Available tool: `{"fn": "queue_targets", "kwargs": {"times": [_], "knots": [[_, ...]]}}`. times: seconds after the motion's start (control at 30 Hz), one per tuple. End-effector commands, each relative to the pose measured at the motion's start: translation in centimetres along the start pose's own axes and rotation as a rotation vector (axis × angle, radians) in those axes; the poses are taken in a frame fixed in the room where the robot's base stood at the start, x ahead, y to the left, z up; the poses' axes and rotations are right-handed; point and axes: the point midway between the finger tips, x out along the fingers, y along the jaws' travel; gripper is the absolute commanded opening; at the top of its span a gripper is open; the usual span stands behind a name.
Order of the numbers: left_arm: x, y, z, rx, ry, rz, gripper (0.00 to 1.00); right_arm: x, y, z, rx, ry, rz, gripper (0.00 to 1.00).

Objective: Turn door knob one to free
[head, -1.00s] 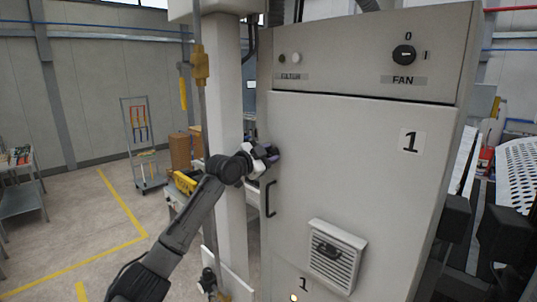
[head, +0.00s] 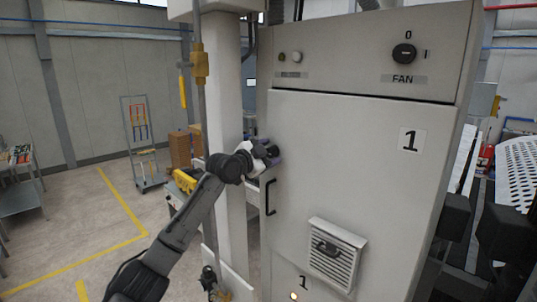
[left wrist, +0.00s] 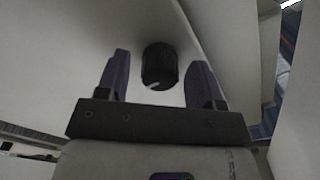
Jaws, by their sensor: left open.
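In the left wrist view a black round knob (left wrist: 159,65) with a white pointer mark stands on a pale surface. The mark points to the lower left of that picture. My left gripper (left wrist: 159,58) is open, with one purple finger on each side of the knob and visible gaps to both. In the head view my left gripper (head: 268,153) is at the left edge of the cabinet door marked 1 (head: 340,170), above the black door handle (head: 270,197). The knob is hidden there. My right gripper is not in view.
A fan switch (head: 404,54) sits on the panel above the door. A vent box (head: 338,255) juts from the door's lower part. A white column (head: 228,110) and a pipe with a yellow fitting (head: 199,66) stand close left of the cabinet.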

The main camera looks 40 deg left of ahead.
Motion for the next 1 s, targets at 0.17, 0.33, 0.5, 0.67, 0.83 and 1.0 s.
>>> {"fn": "queue_targets", "kwargs": {"times": [0.17, 0.33, 0.5, 0.67, 0.83, 1.0], "knots": [[0.0, 0.0, 0.1, 0.0, -0.001, 0.0, 0.61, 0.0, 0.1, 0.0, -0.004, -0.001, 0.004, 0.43], [-1.0, 0.2, 0.3, 0.002, -0.001, 0.001, 0.61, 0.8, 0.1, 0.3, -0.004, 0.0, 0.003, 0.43], [-3.8, 0.3, 0.5, 0.006, -0.001, -0.002, 0.61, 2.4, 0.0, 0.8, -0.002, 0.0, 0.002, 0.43], [-7.1, 0.3, 0.5, 0.005, -0.001, -0.002, 0.61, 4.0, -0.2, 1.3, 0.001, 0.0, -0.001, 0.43], [-10.1, 0.3, 0.4, 0.003, -0.001, -0.002, 0.61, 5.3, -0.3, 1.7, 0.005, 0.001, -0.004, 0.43], [-12.3, 0.1, 0.2, 0.002, -0.001, -0.001, 0.61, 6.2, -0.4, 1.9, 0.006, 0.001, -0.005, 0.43]]}}
